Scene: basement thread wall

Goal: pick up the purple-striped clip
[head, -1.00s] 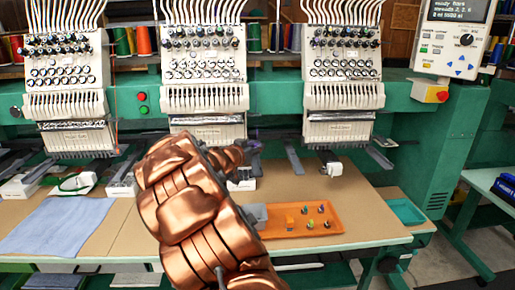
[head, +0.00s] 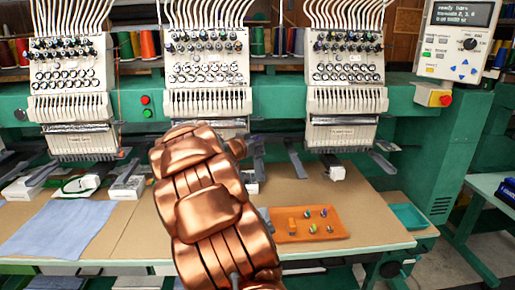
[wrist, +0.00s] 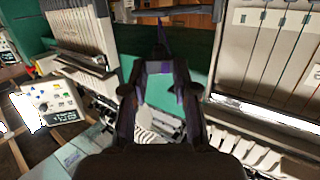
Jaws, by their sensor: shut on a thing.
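My gripper (wrist: 160,58) shows in the wrist view with its dark fingers drawn together toward their tips. It is shut on a narrow purple and dark piece, the purple-striped clip (wrist: 164,25), which sticks up past the fingertips. Much of the clip is hidden by the fingers, and its stripes are too small to make out. It is held up in front of the green machine body. In the head view my copper arm hides most of the gripper, and the clip cannot be made out there.
An orange tray (head: 326,235) with several small coloured pieces lies on the tan table (head: 375,217). A blue cloth (head: 60,226) lies at the left. White embroidery heads (head: 346,60) stand along the back, with grey arms below them. A control panel (head: 458,38) is at upper right.

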